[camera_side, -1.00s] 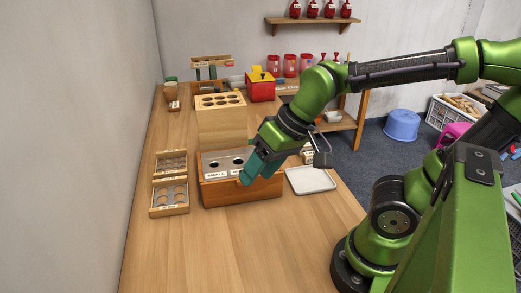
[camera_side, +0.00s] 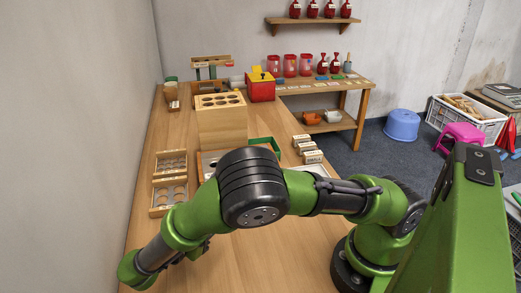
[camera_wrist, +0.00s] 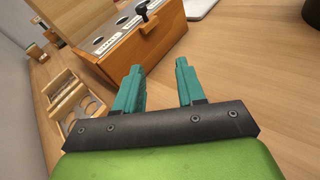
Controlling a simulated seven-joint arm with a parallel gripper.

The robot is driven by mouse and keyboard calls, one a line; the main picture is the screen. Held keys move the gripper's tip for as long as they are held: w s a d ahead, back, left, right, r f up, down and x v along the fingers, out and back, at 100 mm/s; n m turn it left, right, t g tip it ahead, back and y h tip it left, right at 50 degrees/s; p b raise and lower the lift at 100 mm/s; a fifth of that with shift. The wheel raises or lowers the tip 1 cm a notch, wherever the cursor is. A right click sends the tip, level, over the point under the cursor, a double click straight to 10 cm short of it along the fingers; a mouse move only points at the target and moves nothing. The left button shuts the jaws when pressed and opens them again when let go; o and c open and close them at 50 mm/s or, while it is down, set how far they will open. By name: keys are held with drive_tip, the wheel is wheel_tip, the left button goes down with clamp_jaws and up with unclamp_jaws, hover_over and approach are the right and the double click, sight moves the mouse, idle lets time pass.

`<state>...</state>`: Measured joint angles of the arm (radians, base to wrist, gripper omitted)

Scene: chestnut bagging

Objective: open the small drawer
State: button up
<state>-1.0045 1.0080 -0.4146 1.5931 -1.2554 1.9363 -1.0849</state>
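A wooden box (camera_wrist: 150,40) with a grey top, round holes and small labels stands ahead of my gripper in the wrist view. A black knob (camera_wrist: 145,10) sits at its upper front edge, and a second dark knob (camera_wrist: 38,22) shows at the left. I cannot tell which part is the small drawer; no open drawer is visible. My gripper (camera_wrist: 160,82) has two teal fingers apart with nothing between them, short of the box front and not touching it. In the side view my arm covers most of the box, and the fingers cannot be made out.
Two small wooden trays with round wells (camera_side: 170,196) (camera_side: 171,163) lie left of the box. A tall wooden block with holes (camera_side: 221,125) stands behind it. A green-edged tray (camera_side: 265,143) and a pale tray (camera_side: 316,169) lie right. The front tabletop is partly clear.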

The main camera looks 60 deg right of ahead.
drive_tip(key=d+r, duration=0.1)
drive_tip(key=d, duration=0.4)
drive_tip(key=w+d+r+n+h, duration=0.1)
drive_tip(key=d, duration=0.4)
drive_tip(key=d+r+n+h, duration=0.1)
drive_tip(key=d, duration=0.4)
drive_tip(key=shift+w+d, duration=0.15)
drive_tip(key=shift+d, duration=0.1)
clamp_jaws()
